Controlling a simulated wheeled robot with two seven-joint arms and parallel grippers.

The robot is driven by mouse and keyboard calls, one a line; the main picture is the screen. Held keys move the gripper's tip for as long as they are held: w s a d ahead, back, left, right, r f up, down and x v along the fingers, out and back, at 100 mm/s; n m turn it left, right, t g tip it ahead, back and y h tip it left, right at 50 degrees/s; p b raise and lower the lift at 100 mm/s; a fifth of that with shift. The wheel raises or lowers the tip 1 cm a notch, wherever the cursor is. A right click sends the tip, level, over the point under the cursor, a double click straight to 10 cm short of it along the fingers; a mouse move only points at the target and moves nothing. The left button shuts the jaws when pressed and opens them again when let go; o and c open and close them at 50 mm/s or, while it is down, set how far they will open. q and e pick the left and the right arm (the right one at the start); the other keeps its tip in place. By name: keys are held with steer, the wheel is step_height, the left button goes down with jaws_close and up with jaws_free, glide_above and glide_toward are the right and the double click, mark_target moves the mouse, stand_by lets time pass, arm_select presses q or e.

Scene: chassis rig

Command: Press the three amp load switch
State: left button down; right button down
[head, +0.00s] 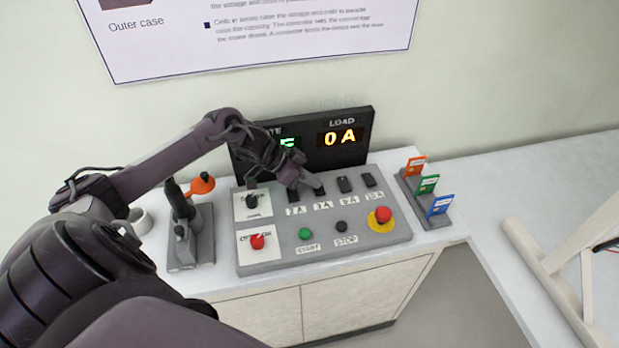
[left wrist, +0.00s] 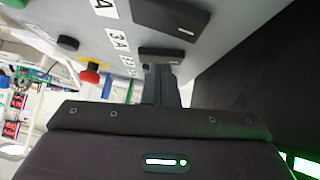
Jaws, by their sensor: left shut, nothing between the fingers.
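The three amp load switch, labelled 3 A, is a small dark rocker (head: 319,188) in the load row of the grey control panel (head: 375,242), partly behind my left gripper. In the left wrist view this dark switch (left wrist: 160,52) lies just beyond my fingertips, beside its 3 A label. My left gripper (head: 307,186) is shut and empty, pointing down over the row near the 2 A and 3 A switches. Its closed fingers (left wrist: 160,78) show in the left wrist view; I cannot tell if they touch the switch. The LOAD display (head: 340,136) reads 0 A. My right gripper is out of view.
Switches for higher loads (head: 368,180) continue to the right. The panel also has a green start button (head: 305,234), a black stop button (head: 341,227) and a red emergency knob (head: 383,214). A lever unit (head: 190,240) stands left, a coloured card rack (head: 428,198) right.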

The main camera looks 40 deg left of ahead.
arm_select(q)
steer(key=r+p, duration=0.2)
steer(key=r, duration=0.1)
steer(key=r+p, duration=0.1)
steer(key=p, duration=0.1)
steer(key=shift+w+a+r, duration=0.15)
steer(key=shift+w+a, duration=0.1)
steer(key=shift+a, duration=0.05)
steer(key=b+v, duration=0.2)
steer(key=v, duration=0.7)
steer(key=shift+s+a, duration=0.25)
